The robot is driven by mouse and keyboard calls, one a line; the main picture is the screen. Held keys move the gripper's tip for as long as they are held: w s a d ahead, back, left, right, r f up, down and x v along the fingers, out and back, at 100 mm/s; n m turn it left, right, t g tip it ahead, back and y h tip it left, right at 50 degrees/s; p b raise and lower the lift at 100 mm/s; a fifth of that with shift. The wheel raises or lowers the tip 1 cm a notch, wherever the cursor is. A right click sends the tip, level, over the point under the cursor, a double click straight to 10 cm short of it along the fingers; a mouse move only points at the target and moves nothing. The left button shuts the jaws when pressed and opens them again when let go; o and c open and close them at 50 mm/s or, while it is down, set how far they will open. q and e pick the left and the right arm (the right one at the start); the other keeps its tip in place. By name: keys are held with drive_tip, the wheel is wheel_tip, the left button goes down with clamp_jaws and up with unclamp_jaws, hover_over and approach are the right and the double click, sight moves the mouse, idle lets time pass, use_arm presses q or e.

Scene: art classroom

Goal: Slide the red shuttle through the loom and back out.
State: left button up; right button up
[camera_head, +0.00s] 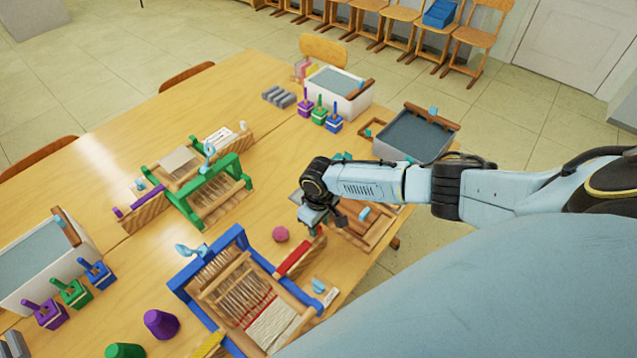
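The blue-framed loom (207,262) stands at the front of the wooden table, with pale and red threads strung across it. The red shuttle (295,258) lies at the right side of this loom, slanting up toward my arm. It seems to rest on a wooden part beside the loom frame. My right gripper (322,217) is just beyond the upper end of the red shuttle, pointing down over the table. Its fingers are dark and small, so whether they are open or touch the shuttle is unclear. My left gripper is not in view.
A green-framed loom (238,168) stands behind, left of my arm. A wooden loom (372,232) lies partly under my forearm. A pink ball (280,234) sits left of the gripper. White bins (352,104) and a purple cup (161,323) are also on the table.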

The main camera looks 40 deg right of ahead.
wheel_tip(320, 180, up, 13)
drive_tip(key=p, duration=0.1)
drive_tip(key=shift+r, duration=0.2)
idle(0.6)
